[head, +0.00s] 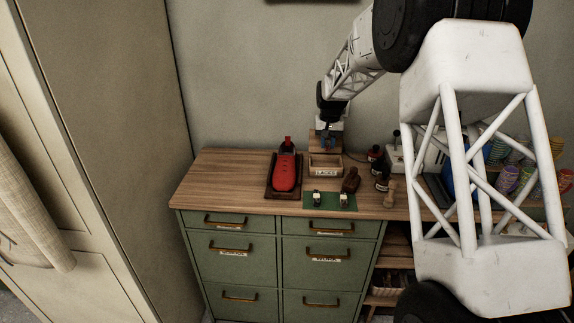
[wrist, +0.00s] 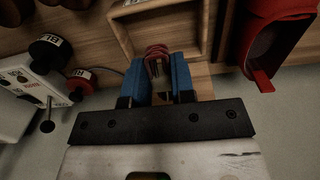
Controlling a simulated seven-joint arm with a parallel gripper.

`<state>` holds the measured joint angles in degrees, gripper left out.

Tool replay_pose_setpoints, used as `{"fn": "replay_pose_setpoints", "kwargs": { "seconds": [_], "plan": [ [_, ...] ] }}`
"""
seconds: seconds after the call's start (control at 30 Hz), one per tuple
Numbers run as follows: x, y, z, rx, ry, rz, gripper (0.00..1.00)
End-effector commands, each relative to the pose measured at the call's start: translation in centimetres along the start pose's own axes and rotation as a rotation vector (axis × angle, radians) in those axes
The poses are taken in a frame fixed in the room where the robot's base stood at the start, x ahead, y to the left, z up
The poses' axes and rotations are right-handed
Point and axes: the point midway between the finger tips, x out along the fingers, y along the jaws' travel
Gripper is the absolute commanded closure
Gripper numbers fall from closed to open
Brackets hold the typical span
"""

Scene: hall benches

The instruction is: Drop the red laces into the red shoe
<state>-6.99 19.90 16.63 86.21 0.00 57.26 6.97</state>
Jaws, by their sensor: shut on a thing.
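The red shoe (head: 285,172) sits on a dark tray on the left part of the wooden cabinet top, and part of it shows at the right of the wrist view (wrist: 262,45). My gripper (wrist: 160,75) has blue fingers shut on the red laces (wrist: 157,54), a small looped bundle. In the head view my gripper (head: 327,141) hangs above the back of the wooden box labelled LACES (head: 325,172), to the right of the shoe. The laces are too small to make out in the head view. The inside of the shoe is only partly visible.
A green mat (head: 330,200) with small items lies in front of the box. A brown shoe-shaped object (head: 351,181), dark bottles (head: 375,154) and a white device (wrist: 28,85) stand to the right. Bare wood (head: 230,175) lies left of the shoe.

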Motion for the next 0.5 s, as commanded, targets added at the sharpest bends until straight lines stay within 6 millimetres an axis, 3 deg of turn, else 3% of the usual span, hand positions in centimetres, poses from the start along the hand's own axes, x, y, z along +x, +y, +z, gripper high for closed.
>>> {"fn": "replay_pose_setpoints", "kwargs": {
  "seconds": [0.37, 0.5],
  "plan": [
    [0.0, -0.1, 0.0, 0.000, 0.000, 0.000, 0.99],
    [-0.4, -1.0, -0.3, -0.001, 0.000, 0.000, 0.99]
  ]
}}
